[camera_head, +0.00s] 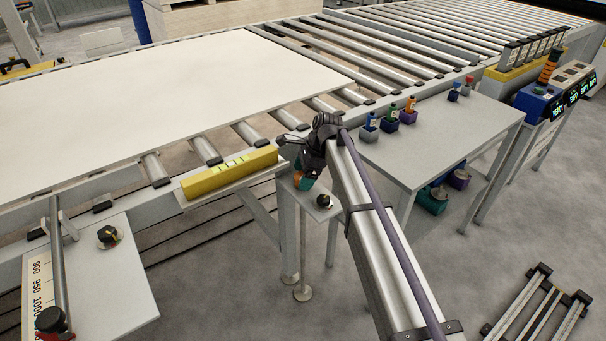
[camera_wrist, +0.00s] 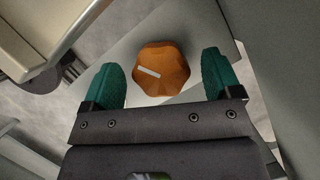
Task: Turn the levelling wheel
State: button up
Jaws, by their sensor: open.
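The levelling wheel (camera_wrist: 160,70) is an orange lobed knob with a white pointer mark, on a pale grey plate (camera_wrist: 192,22). The mark slants down to the right in the wrist view. My gripper (camera_wrist: 160,82) is open, with one teal finger on the left and one on the right of the wheel. A gap shows on both sides, and I cannot tell how far down the fingers reach. In the head view my wrist mostly hides the wheel. A yellow spirit level (camera_head: 205,184) with green vials lies along the conveyor edge beside it.
A black knob (camera_head: 323,201) stands on the small plate near my gripper. A grey table (camera_head: 447,130) with several bottles in holders is to the right. A white board (camera_head: 170,90) lies on the rollers behind. Another plate with a scale (camera_head: 130,275) is at front left.

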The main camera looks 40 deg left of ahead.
jog(key=p+v, duration=0.9)
jog(key=v, duration=0.1)
jog(key=shift+r, duration=0.25)
jog(key=shift+w+d, duration=0.1)
